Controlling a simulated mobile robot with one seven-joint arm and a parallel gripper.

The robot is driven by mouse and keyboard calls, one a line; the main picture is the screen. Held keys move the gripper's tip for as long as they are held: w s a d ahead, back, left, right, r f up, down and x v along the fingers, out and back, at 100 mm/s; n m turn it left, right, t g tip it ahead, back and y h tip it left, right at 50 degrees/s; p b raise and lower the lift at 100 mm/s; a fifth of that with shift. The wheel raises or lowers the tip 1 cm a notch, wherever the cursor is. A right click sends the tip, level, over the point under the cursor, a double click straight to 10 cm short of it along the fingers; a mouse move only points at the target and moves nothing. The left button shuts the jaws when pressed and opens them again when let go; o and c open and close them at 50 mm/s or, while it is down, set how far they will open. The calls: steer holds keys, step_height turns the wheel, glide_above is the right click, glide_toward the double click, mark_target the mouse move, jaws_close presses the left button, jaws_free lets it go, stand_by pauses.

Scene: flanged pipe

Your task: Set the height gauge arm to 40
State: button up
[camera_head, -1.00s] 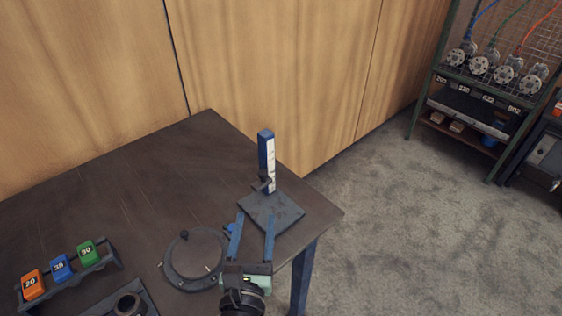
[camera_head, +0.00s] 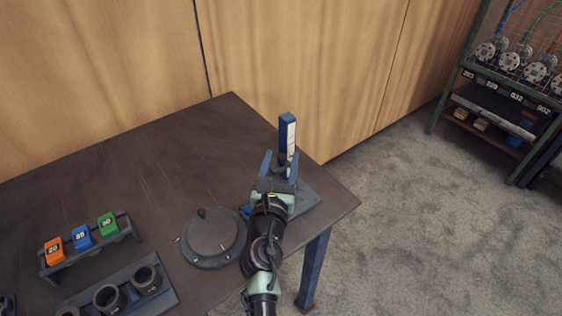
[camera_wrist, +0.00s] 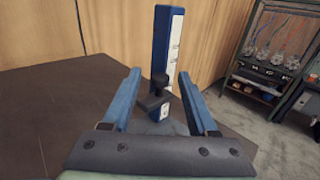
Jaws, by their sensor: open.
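The scale marks are too small to read. My gripper (camera_head: 281,160) is open, and its two blue fingers (camera_wrist: 160,86) point at the post, one to each side of the arm in the wrist view. I cannot tell whether they touch it. My gripper hides part of the base.
A round dark turntable-like fixture (camera_head: 213,236) is left of my arm. A rack (camera_head: 92,248) with orange, blue and green numbered blocks and a holder with dark rings (camera_head: 120,297) are at the left. A shelf unit (camera_head: 490,110) stands far right. The table's back left is clear.

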jaws_close()
stand_by(0.3)
stand_by(1.2)
